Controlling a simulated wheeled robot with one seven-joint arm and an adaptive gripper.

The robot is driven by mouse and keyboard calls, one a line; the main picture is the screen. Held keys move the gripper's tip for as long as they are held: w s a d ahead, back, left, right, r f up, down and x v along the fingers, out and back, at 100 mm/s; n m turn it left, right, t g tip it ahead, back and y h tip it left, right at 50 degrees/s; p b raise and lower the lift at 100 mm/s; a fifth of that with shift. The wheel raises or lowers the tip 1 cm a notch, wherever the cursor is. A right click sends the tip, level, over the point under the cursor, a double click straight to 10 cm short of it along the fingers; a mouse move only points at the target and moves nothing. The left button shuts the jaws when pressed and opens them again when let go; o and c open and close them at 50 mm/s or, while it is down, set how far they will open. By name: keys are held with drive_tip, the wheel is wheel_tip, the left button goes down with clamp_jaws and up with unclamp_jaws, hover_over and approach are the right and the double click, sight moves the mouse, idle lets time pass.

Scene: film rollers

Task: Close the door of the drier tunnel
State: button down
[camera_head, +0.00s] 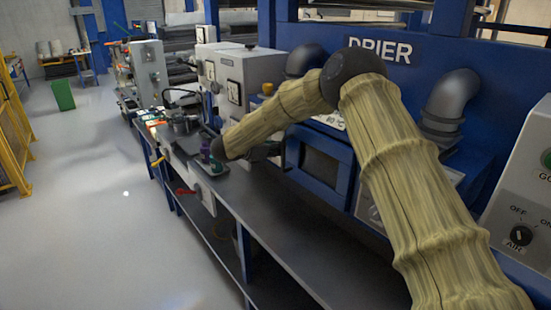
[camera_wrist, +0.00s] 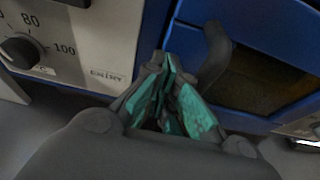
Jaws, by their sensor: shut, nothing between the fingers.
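The drier tunnel (camera_head: 390,75) is the large blue machine marked DRIER. Its door (camera_head: 320,165) has a blue frame around a dark window and sits low on the front, partly hidden by my arm. In the wrist view the door's blue frame (camera_wrist: 250,45) fills the upper right, with a dark curved handle (camera_wrist: 215,58) at its left side. I cannot tell for certain how far the door stands open. My gripper (camera_wrist: 170,70) is shut and empty, its teal fingertips just left of the handle; contact is unclear.
A dark bench (camera_head: 270,215) runs below, with small bottles and tools. A control panel (camera_head: 520,215) is at the right. The floor (camera_head: 90,210) at left is clear.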

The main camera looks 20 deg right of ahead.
drive_tip(key=shift+w+d+r+b, duration=0.1)
drive_tip(key=shift+w+d+b, duration=0.15)
drive_tip(key=shift+d+b, duration=0.15)
drive_tip(key=shift+d, duration=0.1)
